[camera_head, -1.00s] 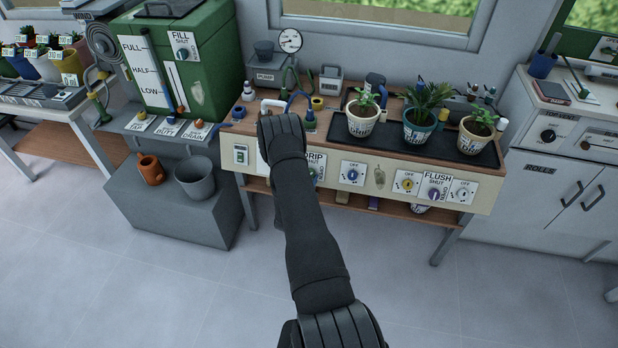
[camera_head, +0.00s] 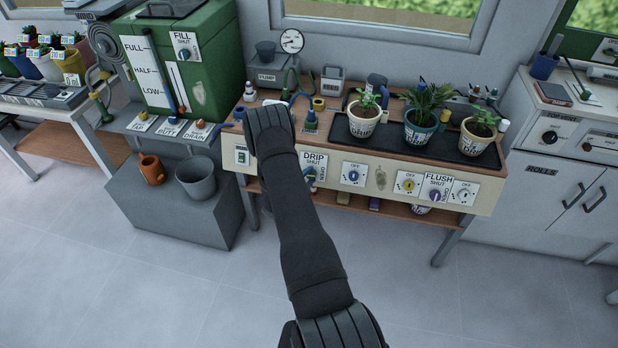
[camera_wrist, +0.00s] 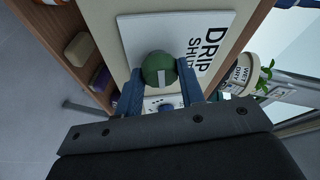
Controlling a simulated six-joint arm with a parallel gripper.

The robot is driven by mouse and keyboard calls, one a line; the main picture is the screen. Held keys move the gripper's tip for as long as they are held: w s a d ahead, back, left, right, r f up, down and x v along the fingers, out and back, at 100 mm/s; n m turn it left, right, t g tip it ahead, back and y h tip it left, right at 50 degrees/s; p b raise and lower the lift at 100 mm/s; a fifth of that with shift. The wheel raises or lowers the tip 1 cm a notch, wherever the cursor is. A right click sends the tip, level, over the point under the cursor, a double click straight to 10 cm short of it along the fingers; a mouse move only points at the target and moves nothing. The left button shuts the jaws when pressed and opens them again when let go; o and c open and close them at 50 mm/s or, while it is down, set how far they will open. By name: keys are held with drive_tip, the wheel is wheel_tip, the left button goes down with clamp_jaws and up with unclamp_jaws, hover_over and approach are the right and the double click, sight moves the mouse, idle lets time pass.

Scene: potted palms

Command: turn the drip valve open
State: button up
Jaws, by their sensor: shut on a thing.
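The drip valve is a round green knob (camera_wrist: 155,68) with a short white mark. It sits on a white plate (camera_wrist: 135,28) lettered DRIP and SHUT in the wrist view. The mark lies on the knob's lower side there, away from the lettering. My gripper (camera_wrist: 159,82) has its blue fingers on either side of the knob and is shut on it. In the head view, the plate (camera_head: 315,158) shows DRIP, SHUT and OPEN on the bench front. My own arm partly covers the knob and hides most of the gripper there.
Other dials on the bench front are an OFF dial (camera_head: 353,174) and the FLUSH dial (camera_head: 435,194) to the right. Potted plants stand in a black tray (camera_head: 400,146) above. A grey bucket (camera_head: 196,178) stands at left. The floor in front is clear.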

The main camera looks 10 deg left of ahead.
drive_tip(key=shift+m, duration=0.5)
drive_tip(key=o, duration=1)
drive_tip(key=v, duration=1.7)
drive_tip(key=shift+s+a+r, duration=0.15)
drive_tip(key=shift+r, duration=0.1)
drive_tip(key=x, duration=1.7)
drive_tip(key=shift+w+f, duration=0.2)
drive_tip(key=shift+f, duration=0.05)
drive_tip(key=shift+s, duration=0.1)
